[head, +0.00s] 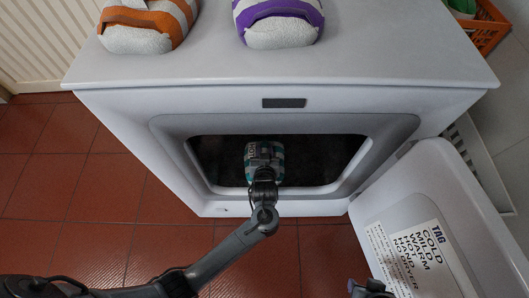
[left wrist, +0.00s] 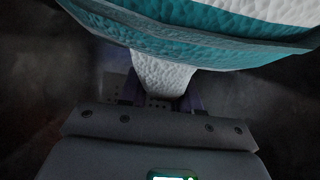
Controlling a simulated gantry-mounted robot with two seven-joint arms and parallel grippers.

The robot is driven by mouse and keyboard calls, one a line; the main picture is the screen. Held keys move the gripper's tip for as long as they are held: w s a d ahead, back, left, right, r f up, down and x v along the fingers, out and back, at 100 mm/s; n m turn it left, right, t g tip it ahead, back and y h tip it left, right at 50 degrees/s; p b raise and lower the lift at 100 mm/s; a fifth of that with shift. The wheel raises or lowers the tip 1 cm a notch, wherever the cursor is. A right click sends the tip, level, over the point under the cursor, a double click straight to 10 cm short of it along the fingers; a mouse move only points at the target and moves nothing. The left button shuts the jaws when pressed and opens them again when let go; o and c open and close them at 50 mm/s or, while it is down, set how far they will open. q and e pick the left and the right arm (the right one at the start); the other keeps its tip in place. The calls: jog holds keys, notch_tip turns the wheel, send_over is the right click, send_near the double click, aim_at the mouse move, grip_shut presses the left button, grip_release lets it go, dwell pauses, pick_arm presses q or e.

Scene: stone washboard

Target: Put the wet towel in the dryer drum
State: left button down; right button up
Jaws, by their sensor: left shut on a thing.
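The dryer (head: 180,150) is a white box with its front opening facing me and its door (head: 432,225) swung open to the right. The dark drum (head: 325,155) shows through the opening. My left gripper (head: 263,178) is at the opening, shut on a teal and white striped towel (head: 264,155), which shows against the dark drum. In the left wrist view the towel (left wrist: 190,35) fills the top, and a white part of it narrows down between the fingers. Part of my right gripper (head: 370,288) shows at the bottom edge; its fingers are unclear.
Two rolled towels lie on the dryer top, one orange and white (head: 148,25), one purple and white (head: 278,22). An orange basket (head: 487,28) stands at the top right. The red tiled floor (head: 75,180) is clear on the left. The open door takes up the lower right.

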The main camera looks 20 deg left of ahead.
pick_arm(q)
jog(key=shift+r, duration=0.15)
jog(key=c, duration=0.8)
grip_release()
jog(key=shift+f, duration=0.25)
